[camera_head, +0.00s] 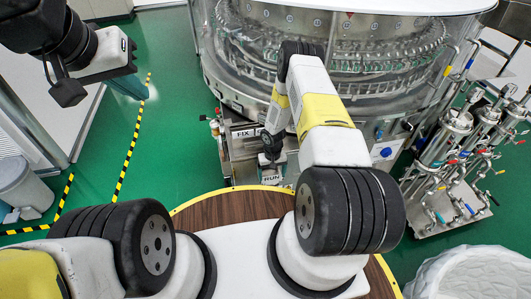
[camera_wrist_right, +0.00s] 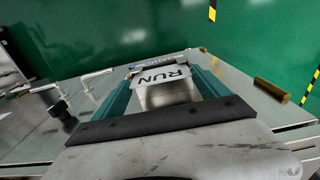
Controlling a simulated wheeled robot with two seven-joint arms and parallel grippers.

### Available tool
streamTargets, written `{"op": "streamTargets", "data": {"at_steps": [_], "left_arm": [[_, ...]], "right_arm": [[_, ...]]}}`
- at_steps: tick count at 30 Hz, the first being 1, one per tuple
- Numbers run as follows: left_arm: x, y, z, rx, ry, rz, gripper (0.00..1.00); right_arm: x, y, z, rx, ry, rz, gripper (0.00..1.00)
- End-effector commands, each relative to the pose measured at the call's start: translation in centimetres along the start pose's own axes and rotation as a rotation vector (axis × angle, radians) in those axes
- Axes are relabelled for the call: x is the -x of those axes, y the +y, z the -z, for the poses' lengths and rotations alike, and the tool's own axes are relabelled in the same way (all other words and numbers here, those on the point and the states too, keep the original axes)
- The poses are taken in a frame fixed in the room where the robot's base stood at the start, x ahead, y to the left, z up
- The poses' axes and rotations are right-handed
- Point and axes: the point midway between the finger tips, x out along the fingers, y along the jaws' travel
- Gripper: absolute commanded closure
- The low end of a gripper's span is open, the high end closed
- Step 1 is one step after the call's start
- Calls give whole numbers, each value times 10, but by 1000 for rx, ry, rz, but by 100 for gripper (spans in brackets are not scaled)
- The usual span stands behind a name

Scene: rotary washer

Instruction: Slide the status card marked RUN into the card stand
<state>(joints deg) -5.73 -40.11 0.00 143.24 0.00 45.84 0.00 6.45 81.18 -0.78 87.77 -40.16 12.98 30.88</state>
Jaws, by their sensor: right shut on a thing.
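The status card marked RUN (camera_wrist_right: 166,75) is white with dark letters and sits between the teal fingers of my right gripper (camera_wrist_right: 165,82), which is shut on it. In the head view the RUN card (camera_head: 271,178) shows just below my right gripper (camera_head: 271,160), over a metal work surface. I cannot clearly make out the card stand; a pale block lies under the card in the wrist view, partly hidden by the gripper. My left gripper (camera_head: 131,86) hangs over the green floor at upper left, away from the card; its finger gap is not clear.
A sign reading FIX (camera_head: 243,133) stands on the metal surface (camera_head: 240,172) behind the card. The large round washer (camera_head: 340,75) rises behind. A brass-coloured cylinder (camera_wrist_right: 272,90) and a black knob (camera_wrist_right: 58,108) flank the gripper. A piped metal unit (camera_head: 450,150) stands right.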

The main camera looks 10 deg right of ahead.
Motion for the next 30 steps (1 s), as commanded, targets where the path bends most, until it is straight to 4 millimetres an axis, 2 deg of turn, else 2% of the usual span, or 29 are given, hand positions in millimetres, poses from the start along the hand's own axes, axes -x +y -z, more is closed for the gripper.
{"op": "streamTargets", "data": {"at_steps": [6, 12, 18, 30], "left_arm": [[0, 0, 0, 0, 0, 0, 100], [0, 0, 0, 0, 0, 0, 100], [0, 0, 0, 0, 0, 0, 100], [0, 0, 0, 0, 0, 0, 100]], "right_arm": [[46, 0, 1, 0, 2, -1, 53], [78, 0, 1, 1, 2, 0, 53], [98, 0, 0, 2, 1, 0, 53], [122, 0, 0, 0, 1, 0, 53]]}}
